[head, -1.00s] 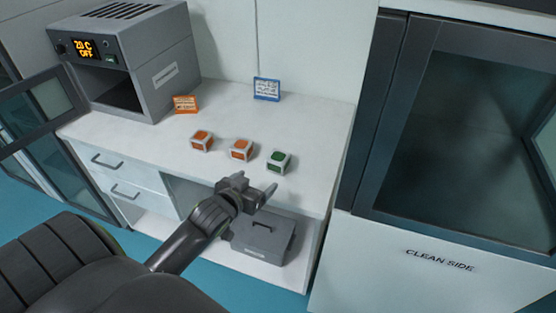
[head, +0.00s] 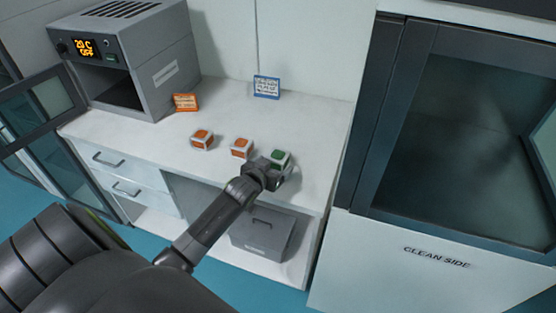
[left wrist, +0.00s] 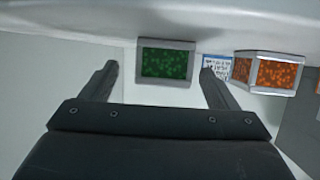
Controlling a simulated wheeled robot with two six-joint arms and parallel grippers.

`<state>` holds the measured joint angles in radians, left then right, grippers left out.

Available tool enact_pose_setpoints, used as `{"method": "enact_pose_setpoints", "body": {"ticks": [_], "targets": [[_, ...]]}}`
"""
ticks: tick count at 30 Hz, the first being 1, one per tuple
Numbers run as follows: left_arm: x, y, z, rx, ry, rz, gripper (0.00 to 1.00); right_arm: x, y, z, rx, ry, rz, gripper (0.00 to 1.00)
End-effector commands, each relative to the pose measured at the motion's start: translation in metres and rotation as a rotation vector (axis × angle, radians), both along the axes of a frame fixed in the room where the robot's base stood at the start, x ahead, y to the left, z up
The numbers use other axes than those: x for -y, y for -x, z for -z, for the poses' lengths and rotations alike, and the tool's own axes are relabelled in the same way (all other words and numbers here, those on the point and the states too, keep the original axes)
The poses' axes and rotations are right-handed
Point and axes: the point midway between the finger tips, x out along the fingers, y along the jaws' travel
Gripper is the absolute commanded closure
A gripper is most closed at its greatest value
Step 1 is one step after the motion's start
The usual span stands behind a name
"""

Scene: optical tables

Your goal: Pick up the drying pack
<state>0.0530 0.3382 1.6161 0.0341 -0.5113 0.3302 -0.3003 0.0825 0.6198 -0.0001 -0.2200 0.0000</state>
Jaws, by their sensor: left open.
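Three small drying packs stand in a row on the white counter. The left pack (head: 201,140) and the middle pack (head: 241,148) have orange faces. The right pack (head: 280,158) has green faces and a pale frame. My left gripper (head: 270,172) is open at the green pack, covering its lower part in the head view. In the left wrist view, the green pack (left wrist: 166,62) shows between and beyond the fingertips of the open left gripper (left wrist: 158,72), with no visible contact. An orange pack (left wrist: 270,72) shows to the right there. My right gripper is not seen.
A grey oven (head: 150,60) with its door open and a display reading OFF stands at the counter's left. An orange card (head: 185,102) and a blue card (head: 266,87) stand behind the packs. A grey box (head: 262,236) sits on the shelf below. A glass-fronted cabinet (head: 365,130) is right.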

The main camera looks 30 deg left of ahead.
Motion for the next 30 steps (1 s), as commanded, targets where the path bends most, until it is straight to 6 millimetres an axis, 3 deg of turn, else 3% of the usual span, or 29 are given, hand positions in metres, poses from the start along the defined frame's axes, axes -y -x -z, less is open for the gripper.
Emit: {"method": "enact_pose_setpoints", "body": {"ticks": [12,23,30], "targets": [[-0.009,-0.040,0.011,0.000,0.001,0.000,0.18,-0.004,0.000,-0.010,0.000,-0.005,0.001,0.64],[-0.010,-0.045,0.014,0.001,0.000,0.000,0.18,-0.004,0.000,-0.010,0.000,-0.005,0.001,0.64],[-0.010,-0.044,0.014,0.000,0.000,0.000,0.48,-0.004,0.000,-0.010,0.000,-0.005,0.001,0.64]]}}
